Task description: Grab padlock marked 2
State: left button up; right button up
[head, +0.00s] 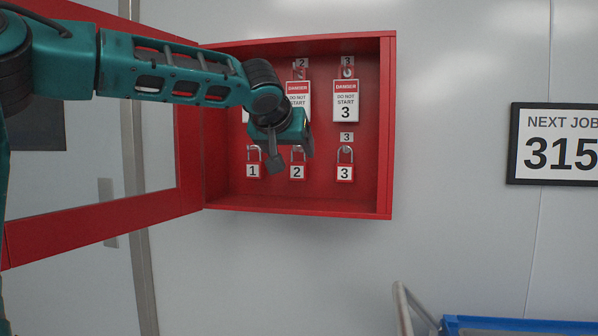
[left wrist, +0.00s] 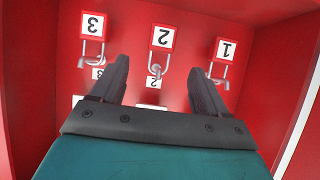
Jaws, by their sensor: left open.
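The padlock marked 2 (head: 297,172) is red with a white label and hangs in the bottom row of the red cabinet (head: 386,130), between the padlock marked 1 (head: 253,170) and the padlock marked 3 (head: 345,173). My left gripper (head: 293,165) is open and empty in front of the cabinet, close to padlock 2, its arm covering part of the upper row. The left wrist view is upside down: padlock 2 (left wrist: 163,39) stands beyond and between the open fingers (left wrist: 162,85), its shackle near the fingertips. I cannot tell whether anything touches. My right gripper is out of view.
Danger tags hang above, with tag 3 (head: 346,101) in clear sight and others partly behind my arm. The cabinet door (head: 105,227) stands open at the left. A blue cart (head: 510,325) is at the lower right. A job sign (head: 555,145) hangs on the wall.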

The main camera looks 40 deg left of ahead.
aim_at(297, 164)
pick_arm(q)
jog(key=x, duration=0.9)
jog(key=shift+r, duration=0.1)
jog(key=shift+s, duration=0.1)
jog(key=c, duration=1.2)
